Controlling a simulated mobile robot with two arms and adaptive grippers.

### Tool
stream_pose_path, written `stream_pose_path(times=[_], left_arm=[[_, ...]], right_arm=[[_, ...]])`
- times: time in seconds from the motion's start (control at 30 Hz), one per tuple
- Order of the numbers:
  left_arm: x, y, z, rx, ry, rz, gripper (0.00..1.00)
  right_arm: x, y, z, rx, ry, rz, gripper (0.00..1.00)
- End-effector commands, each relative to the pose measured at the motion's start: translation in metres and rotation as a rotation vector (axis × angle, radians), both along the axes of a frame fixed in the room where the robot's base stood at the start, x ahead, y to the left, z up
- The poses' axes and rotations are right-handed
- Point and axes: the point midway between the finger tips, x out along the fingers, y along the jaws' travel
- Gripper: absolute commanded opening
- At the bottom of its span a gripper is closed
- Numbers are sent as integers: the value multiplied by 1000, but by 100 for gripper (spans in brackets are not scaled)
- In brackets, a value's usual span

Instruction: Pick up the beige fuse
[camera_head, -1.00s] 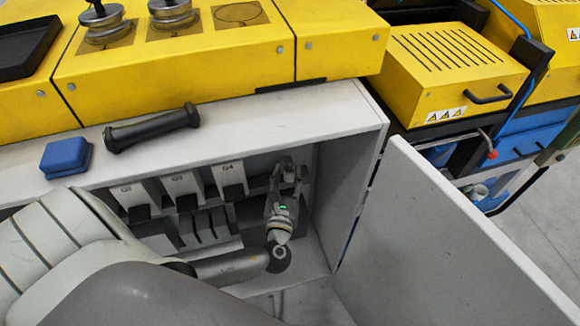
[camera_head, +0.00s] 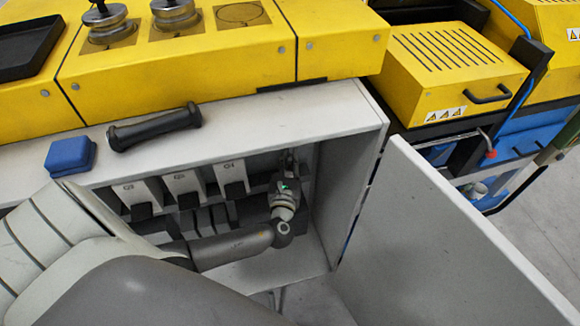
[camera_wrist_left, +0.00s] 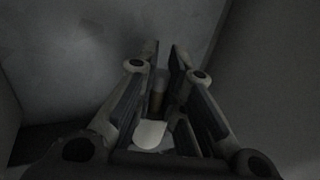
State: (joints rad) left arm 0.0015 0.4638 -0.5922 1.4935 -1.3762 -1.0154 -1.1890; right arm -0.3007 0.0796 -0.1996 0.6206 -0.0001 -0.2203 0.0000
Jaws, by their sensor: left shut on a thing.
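My left gripper (camera_head: 287,163) is inside the open cabinet, at the right end of a row of grey switch units. In the left wrist view its two fingers (camera_wrist_left: 164,75) stand close together around a dim brownish-beige cylinder, which I take as the beige fuse (camera_wrist_left: 157,101). A pale rounded piece (camera_wrist_left: 150,134) shows nearer the camera, between the fingers. The gripper is shut on the fuse. In the head view the gripper hides the fuse. My right gripper is in neither view.
The grey cabinet (camera_head: 300,108) has its door (camera_head: 450,240) swung open on the right. Labelled switch units (camera_head: 183,183) line the inside, left of my gripper. A black handle-like tool (camera_head: 155,128) and a blue box (camera_head: 70,155) lie on top. The cabinet floor is partly clear.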

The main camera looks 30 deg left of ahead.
Motion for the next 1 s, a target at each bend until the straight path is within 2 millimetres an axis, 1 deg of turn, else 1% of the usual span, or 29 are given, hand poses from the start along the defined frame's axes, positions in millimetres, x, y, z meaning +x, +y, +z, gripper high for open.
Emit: stream_pose_path(times=[0.23,0.37,0.47,0.7,0.8,0.9,1.0], left_arm=[[0,0,0,0,0,0,0],[0,0,9,-1,0,0,0],[0,0,25,-1,-3,0,0],[0,0,71,-2,-2,0,0],[0,0,86,-1,-3,0,0],[0,0,96,-1,-2,0,0],[0,0,100,0,0,0,0]], right_arm=[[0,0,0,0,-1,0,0],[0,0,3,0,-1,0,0],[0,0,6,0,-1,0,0],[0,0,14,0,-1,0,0],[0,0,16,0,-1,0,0],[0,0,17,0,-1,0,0],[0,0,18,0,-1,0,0]])
